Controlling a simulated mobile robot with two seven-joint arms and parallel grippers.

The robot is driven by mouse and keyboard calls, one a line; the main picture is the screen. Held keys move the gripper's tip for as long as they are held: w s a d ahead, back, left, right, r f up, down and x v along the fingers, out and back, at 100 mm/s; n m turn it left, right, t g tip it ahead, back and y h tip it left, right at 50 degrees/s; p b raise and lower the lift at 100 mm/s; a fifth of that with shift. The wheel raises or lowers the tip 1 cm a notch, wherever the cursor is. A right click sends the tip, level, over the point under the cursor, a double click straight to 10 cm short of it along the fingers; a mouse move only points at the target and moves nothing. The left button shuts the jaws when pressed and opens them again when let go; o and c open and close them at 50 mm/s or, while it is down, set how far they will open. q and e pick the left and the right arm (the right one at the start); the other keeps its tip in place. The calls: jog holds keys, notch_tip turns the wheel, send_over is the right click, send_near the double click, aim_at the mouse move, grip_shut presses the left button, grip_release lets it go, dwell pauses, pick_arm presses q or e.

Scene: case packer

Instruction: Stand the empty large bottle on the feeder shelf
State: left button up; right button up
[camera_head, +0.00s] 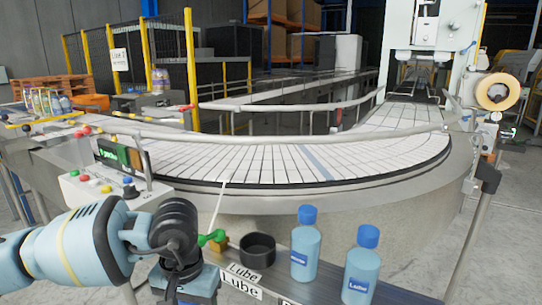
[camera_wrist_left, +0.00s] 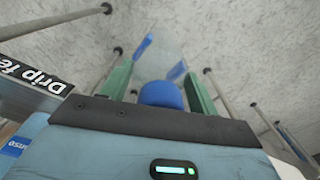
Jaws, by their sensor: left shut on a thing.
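My left gripper (camera_wrist_left: 158,72) has its two green fingers on either side of a pale, translucent bottle (camera_wrist_left: 163,47) and is shut on it. The bottle's blue cap (camera_wrist_left: 160,95) is close to the palm, and its body points away over the floor, with blue label patches. In the head view my left arm comes in from the left; its fingers and the held bottle are out of that view. A dark shelf (camera_head: 329,279) runs along the bottom of the head view. A shelf edge with a partly cut "Drip fe" sign (camera_wrist_left: 35,76) shows in the left wrist view. My right gripper is not in view.
Two blue "Lube" bottles (camera_head: 305,247) (camera_head: 361,270) stand on the shelf. A black round cup (camera_head: 257,250) and a green-handled item (camera_head: 211,238) are left of them. The curved conveyor (camera_head: 290,163) with its rails lies behind. Thin metal posts (camera_wrist_left: 65,23) show below the left gripper.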

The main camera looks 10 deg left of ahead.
pick_arm(q)
jog(key=s+f, duration=0.4)
jog(key=f, duration=0.5)
jog(key=s+f, duration=0.4)
jog(key=f, duration=0.6)
jog(key=shift+f, duration=0.2)
jog(key=shift+a, duration=0.1)
